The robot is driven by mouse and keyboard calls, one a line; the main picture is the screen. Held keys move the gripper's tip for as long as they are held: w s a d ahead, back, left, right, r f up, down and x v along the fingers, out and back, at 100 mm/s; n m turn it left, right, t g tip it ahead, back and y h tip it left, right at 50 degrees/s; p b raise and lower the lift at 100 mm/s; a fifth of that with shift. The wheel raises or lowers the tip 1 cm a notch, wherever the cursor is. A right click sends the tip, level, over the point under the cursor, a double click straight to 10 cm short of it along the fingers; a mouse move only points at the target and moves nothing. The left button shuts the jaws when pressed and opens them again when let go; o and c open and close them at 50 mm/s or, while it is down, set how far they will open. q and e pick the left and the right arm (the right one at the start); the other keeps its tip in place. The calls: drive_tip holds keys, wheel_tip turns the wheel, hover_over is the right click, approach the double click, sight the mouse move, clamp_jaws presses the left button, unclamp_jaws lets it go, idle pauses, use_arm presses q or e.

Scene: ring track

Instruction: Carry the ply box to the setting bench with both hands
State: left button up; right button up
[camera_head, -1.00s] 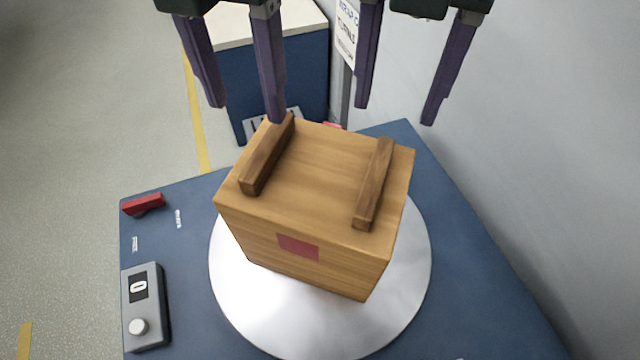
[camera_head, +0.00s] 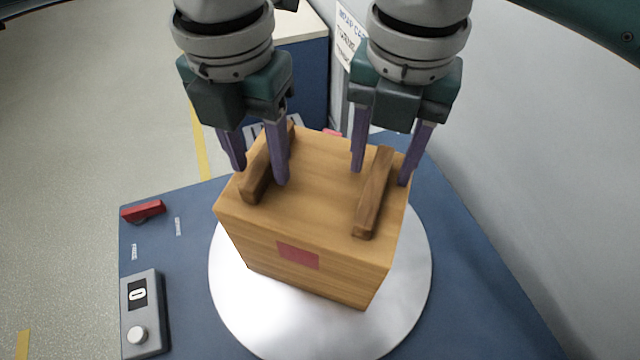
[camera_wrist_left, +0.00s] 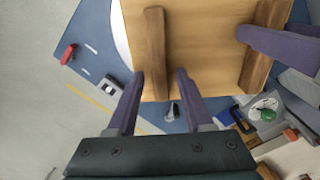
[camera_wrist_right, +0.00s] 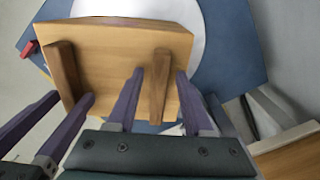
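The ply box (camera_head: 320,270) is a wooden cube with two dark wooden handle bars on top and a red patch on its front. It sits on a round silver turntable (camera_head: 235,310). My left gripper (camera_head: 259,176) is open, its fingers on either side of the left handle bar (camera_head: 255,184). In the left wrist view the bar (camera_wrist_left: 155,60) lies between the spread fingers. My right gripper (camera_head: 381,178) is open, its fingers on either side of the right handle bar (camera_head: 373,195). In the right wrist view that bar (camera_wrist_right: 160,85) shows between the fingers.
The turntable is on a blue bench (camera_head: 470,290) with a red lever (camera_head: 143,211) and a grey control box (camera_head: 146,312) reading 0. Another blue unit with a pale top (camera_head: 303,28) and a sign (camera_head: 348,32) are behind. A grey wall is at right, open floor at left.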

use_arm(q)
clamp_jaws()
use_arm(e)
clamp_jaws()
use_arm(q)
drive_tip(key=shift+r, duration=0.1)
use_arm(e)
drive_tip(key=shift+r, duration=0.1)
idle(0.7)
